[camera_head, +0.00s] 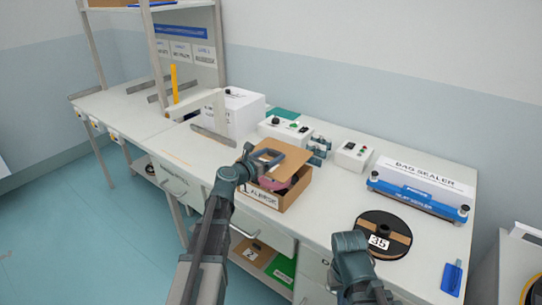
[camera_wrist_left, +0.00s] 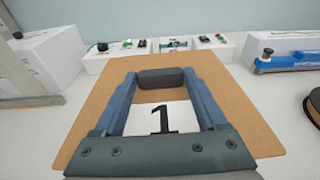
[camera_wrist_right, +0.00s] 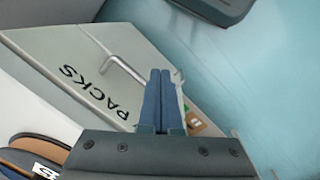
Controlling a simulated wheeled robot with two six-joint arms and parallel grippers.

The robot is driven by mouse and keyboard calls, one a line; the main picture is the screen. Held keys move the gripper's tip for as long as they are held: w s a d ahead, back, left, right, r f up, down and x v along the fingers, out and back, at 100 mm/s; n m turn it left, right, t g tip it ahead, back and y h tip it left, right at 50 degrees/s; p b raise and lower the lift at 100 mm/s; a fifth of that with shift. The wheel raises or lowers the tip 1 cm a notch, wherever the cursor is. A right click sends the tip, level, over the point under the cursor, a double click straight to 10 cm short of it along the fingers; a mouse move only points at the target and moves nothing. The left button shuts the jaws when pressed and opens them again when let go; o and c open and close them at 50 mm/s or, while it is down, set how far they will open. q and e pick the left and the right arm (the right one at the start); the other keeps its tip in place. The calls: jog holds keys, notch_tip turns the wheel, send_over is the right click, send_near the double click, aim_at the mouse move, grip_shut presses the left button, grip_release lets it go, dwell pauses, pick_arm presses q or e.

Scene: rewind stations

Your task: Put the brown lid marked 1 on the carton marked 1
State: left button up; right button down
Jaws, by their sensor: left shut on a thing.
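The brown lid (camera_head: 293,152) is in my left gripper (camera_head: 268,159), which is shut on it. In the left wrist view the lid (camera_wrist_left: 240,115) is a flat brown sheet with a white label marked 1, and a dark block sits between the fingertips (camera_wrist_left: 160,80). The open brown carton (camera_head: 296,196) stands under the lid on the bench; its front label is partly hidden by my arm. Something pink shows inside it. The lid is above the carton, not seated flat. My right gripper (camera_wrist_right: 162,95) is shut and empty, beside a drawer front.
Behind the carton are control boxes (camera_head: 285,128) and a white box (camera_head: 238,112). To the right are a reel marked 35 (camera_head: 372,240) and a blue and white bag sealer (camera_head: 420,190). A drawer front marked PACKS (camera_wrist_right: 95,75) is near my right gripper.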

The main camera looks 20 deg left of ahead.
pick_arm(q)
jog(key=shift+f+b, duration=1.5)
jog(key=shift+f, duration=0.35)
jog(key=shift+f+b, duration=1.15)
jog(key=o, duration=1.3)
jog(key=p+v, duration=0.2)
jog(key=v, duration=1.1)
jog(key=shift+s+a, duration=0.2)
jog(key=shift+s, duration=0.15)
jog(key=shift+s, duration=0.1)
